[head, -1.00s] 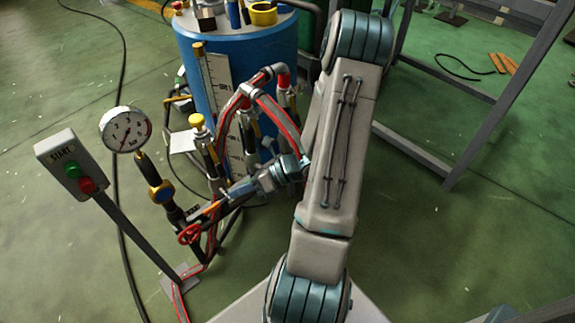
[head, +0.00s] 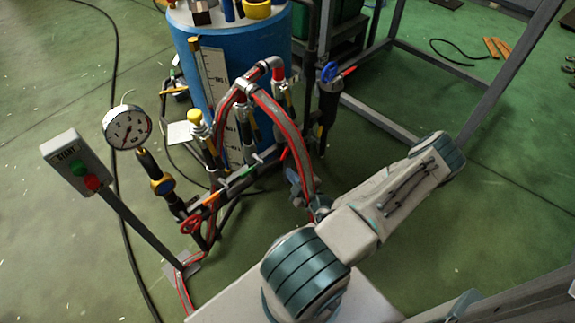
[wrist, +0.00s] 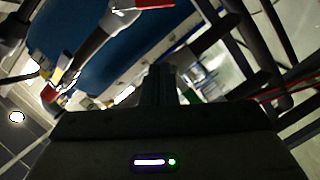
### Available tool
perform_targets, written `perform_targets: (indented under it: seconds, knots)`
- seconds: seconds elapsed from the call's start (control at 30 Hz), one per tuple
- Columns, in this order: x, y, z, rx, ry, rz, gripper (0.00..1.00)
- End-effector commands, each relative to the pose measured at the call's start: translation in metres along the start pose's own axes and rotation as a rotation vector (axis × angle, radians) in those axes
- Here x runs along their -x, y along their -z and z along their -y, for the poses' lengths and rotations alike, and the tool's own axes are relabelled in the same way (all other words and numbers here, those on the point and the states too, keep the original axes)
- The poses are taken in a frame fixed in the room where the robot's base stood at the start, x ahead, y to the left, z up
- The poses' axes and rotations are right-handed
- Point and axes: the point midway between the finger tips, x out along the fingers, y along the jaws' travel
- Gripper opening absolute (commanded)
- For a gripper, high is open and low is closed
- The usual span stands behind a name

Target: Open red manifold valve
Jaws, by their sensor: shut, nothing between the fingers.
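The manifold (head: 235,182) is a dark pipe low in front of the blue tank, with small coloured levers along it. An orange lever (head: 212,198) is at its left, a green lever (head: 243,171) in the middle and a small red lever (head: 284,154) near its right end. A red handwheel (head: 190,225) sits at the lower left end. My gripper (head: 293,180) is right of the manifold, beside the red hoses and partly hidden. In the wrist view its fingers (wrist: 163,84) are together and empty. I cannot tell whether it touches anything.
A blue tank (head: 188,75) stands behind the manifold. A pressure gauge (head: 127,127) and a START box (head: 75,162) on a post stand left. Red hoses (head: 290,130) arch above the manifold.

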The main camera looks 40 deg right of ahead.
Motion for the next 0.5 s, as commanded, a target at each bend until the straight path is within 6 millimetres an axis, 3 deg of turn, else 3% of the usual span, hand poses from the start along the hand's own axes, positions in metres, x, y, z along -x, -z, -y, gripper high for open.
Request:
perform_targets:
  seconds: [0.47, 0.5]
  knots:
    - [-0.095, 0.001, 0.002, 0.006, 0.001, -0.006, 0.0]
    - [-0.096, -0.009, 0.003, 0.008, 0.0, 0.0, 0.0]
